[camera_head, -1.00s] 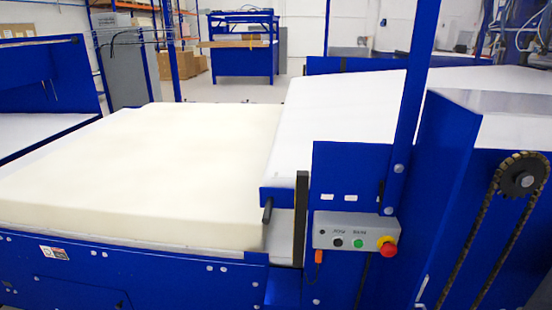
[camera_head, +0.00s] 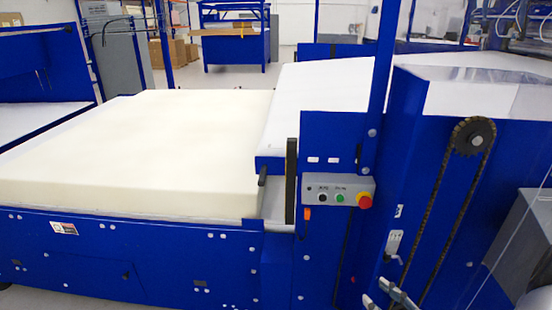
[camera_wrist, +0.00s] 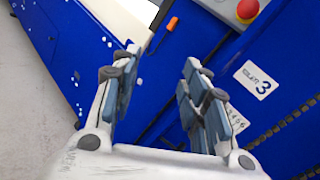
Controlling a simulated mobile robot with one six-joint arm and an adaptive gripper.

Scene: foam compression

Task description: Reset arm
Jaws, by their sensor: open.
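My gripper (camera_wrist: 158,95) is open and empty in the wrist view, its two fingers apart in front of the blue machine side. In the head view only a part of my gripper (camera_head: 395,297) shows at the bottom edge, below and right of the control box. The grey control box (camera_head: 335,190) carries a black button, a green button and a red emergency stop (camera_head: 364,201) on a yellow base. The red stop also shows at the top of the wrist view (camera_wrist: 247,10). Nothing is between my fingers.
A thick cream foam block (camera_head: 140,150) lies on the blue machine (camera_head: 130,255), its right end at the white-topped section (camera_head: 330,85). A chain and sprocket (camera_head: 474,137) are on the right side. Bare grey floor (camera_wrist: 35,125) shows at left in the wrist view.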

